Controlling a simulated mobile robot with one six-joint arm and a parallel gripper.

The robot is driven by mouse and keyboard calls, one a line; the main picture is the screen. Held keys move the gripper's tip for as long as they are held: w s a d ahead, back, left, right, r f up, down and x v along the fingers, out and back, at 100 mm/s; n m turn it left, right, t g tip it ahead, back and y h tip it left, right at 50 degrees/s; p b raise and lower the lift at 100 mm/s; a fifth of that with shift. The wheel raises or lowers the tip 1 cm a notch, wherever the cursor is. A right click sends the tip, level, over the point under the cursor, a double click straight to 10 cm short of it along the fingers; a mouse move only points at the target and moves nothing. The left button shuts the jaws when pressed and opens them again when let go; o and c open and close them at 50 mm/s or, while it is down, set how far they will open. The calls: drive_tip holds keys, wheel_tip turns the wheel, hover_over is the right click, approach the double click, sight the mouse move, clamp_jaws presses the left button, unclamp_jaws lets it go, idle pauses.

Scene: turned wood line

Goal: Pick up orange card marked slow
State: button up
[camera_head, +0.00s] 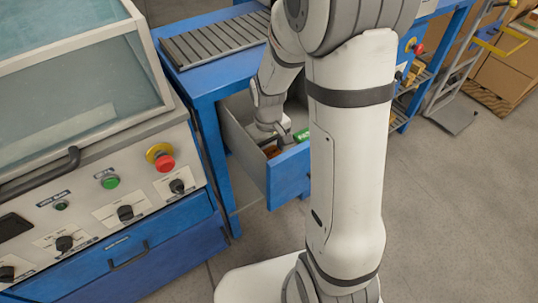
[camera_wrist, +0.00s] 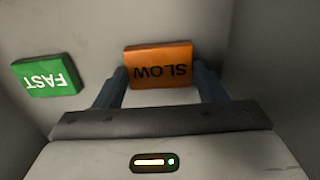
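The orange card marked SLOW (camera_wrist: 158,66) is a thick block in the drawer, its lettering upside down in the wrist view. In the head view a small piece of orange (camera_head: 272,152) shows below my gripper. My gripper (camera_wrist: 160,78) reaches down into the drawer, with one dark finger at each side of the card. The fingertips are at or very near its side edges. I cannot tell whether they press on it or whether the card is clear of the floor. In the head view the fingers are hard to make out.
A green card marked FAST (camera_wrist: 47,75) lies left of the orange one, by the drawer wall. The open grey drawer (camera_head: 244,146) with a blue front (camera_head: 289,178) sits under the blue roller table (camera_head: 200,80). Its walls rise close around my gripper. A machine with control knobs (camera_head: 125,213) stands left.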

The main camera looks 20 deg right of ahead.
drive_tip(key=c, duration=0.5)
drive_tip(key=shift+r, duration=0.1)
